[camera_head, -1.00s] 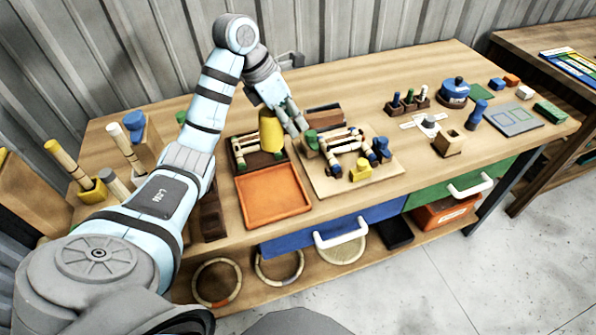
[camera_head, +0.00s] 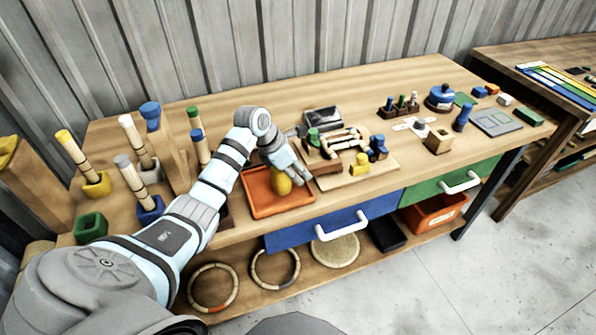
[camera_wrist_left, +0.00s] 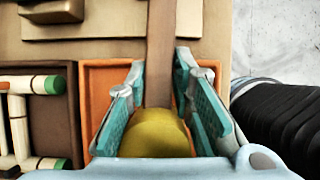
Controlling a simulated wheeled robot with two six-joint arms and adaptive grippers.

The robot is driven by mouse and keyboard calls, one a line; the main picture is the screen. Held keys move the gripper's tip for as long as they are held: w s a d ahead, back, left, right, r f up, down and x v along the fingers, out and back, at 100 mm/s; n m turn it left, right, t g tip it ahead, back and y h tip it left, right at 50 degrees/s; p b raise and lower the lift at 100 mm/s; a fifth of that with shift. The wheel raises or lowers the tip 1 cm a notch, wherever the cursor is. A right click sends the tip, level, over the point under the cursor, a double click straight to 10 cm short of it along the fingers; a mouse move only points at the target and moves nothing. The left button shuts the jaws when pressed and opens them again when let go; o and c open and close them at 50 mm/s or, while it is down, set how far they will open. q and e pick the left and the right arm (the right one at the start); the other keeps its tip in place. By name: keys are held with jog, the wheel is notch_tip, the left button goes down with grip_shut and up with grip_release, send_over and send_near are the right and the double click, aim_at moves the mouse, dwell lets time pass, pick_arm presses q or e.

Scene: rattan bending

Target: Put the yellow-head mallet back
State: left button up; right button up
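The yellow-head mallet (camera_head: 282,184) is at my left gripper (camera_head: 287,170), over the orange tray (camera_head: 262,207) in the head view. In the left wrist view the yellow head (camera_wrist_left: 157,135) lies between the teal finger pads of my left gripper (camera_wrist_left: 160,80). A brown strip, which looks like the handle, runs away from the head between the fingertips. The fingers flank the mallet closely and appear to hold it. I cannot tell whether the head touches the tray floor. My right gripper is not in view.
A wooden board (camera_head: 378,174) with rattan pieces and coloured pegs is right of the tray. Several upright sticks stand at the left, including one in a yellow holder (camera_head: 98,185). A dark tray with rattan pieces (camera_wrist_left: 50,125) shows in the wrist view.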

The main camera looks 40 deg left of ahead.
pick_arm(q)
jog(key=o, duration=0.3)
jog(key=shift+s+a+r, duration=0.1)
jog(key=shift+s+r, duration=0.1)
jog(key=shift+s, duration=0.3)
jog(key=shift+s+r, duration=0.2)
jog(key=shift+s, duration=0.3)
jog(key=shift+w, duration=0.1)
jog(key=shift+w+f, duration=0.1)
jog(key=shift+w, duration=0.1)
jog(key=v, duration=0.2)
jog(key=shift+a+r, duration=0.15)
jog(key=shift+r, duration=0.2)
jog(key=v, duration=0.9)
jog(key=shift+s, duration=0.2)
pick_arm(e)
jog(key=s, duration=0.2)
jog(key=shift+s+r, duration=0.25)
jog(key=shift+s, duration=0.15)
